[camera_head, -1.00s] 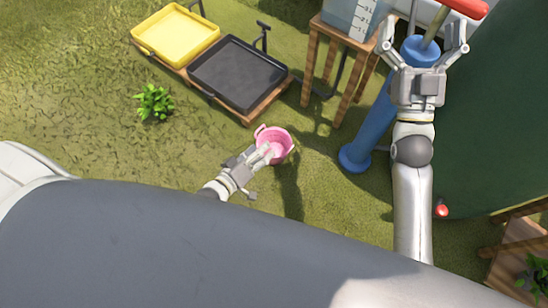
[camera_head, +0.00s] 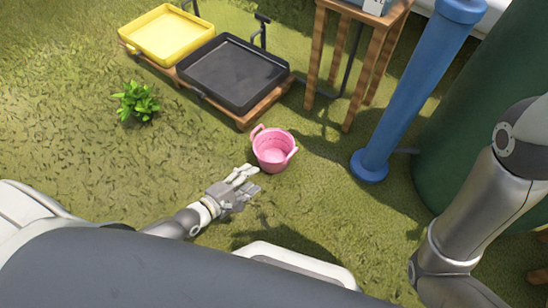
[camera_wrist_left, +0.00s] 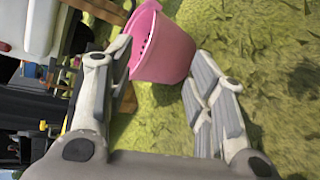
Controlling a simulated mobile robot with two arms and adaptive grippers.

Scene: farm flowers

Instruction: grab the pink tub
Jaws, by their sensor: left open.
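The pink tub (camera_head: 272,151) stands upright on the grass near the middle of the head view, with a small handle on either side. My left gripper (camera_head: 246,178) is just below and left of the tub, low over the grass, with its fingers pointing toward it. In the left wrist view the tub (camera_wrist_left: 162,48) shows beyond and between the two spread fingers of the left gripper (camera_wrist_left: 165,85). The fingers are open and nothing is held; whether one touches the tub cannot be told. My right arm shows at the right edge, but its gripper is out of view.
A yellow tray (camera_head: 167,36) and a black tray (camera_head: 233,74) rest on a low wooden stand behind the tub. A blue post (camera_head: 408,95) and a wooden table (camera_head: 355,60) stand to the right. A green plant (camera_head: 137,101) grows at left. Open grass surrounds the tub.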

